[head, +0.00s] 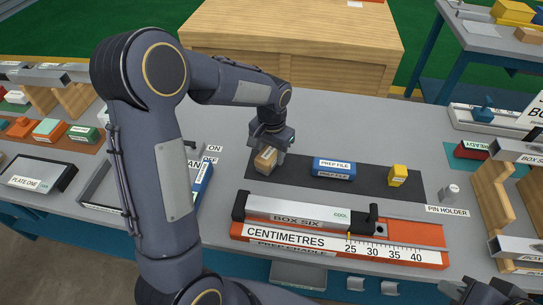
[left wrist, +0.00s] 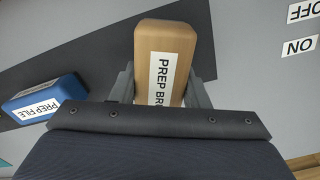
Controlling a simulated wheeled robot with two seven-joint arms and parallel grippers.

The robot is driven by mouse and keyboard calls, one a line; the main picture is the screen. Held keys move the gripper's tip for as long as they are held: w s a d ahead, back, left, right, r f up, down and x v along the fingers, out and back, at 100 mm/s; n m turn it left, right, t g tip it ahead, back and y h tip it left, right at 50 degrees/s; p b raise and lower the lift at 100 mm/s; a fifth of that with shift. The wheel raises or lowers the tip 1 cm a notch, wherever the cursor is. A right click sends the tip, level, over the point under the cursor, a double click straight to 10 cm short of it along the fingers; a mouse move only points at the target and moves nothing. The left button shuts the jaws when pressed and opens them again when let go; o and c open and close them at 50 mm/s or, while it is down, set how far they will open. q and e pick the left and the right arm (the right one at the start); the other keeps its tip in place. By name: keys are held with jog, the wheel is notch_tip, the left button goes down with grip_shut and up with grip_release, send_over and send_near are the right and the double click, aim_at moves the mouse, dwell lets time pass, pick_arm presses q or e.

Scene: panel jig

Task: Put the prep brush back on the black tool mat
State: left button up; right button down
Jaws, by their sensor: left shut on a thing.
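The prep brush (head: 265,159) is a tan block with a white label, held at the left end of the black tool mat (head: 295,181). My left gripper (head: 268,150) is shut on it from above. In the left wrist view the prep brush (left wrist: 165,62) sits between the two grey fingers, its label partly hidden by the gripper body. The dark mat (left wrist: 95,55) shows beneath and beside it. I cannot tell whether the brush touches the mat. Part of my right gripper (head: 488,291) shows at the bottom right corner, its fingers unclear.
A blue prep file (head: 334,168) and a yellow block (head: 398,175) stand on the mat to the right. The BOX SIX panel on the orange centimetre jig (head: 300,240) lies in front. A grey pin holder (head: 450,192) is beyond the mat's right end.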

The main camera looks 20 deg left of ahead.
pick_arm(q)
jog(key=shift+f, duration=0.95)
jog(key=shift+f, duration=0.15)
jog(key=o, duration=0.9)
jog(key=shift+o, duration=0.2)
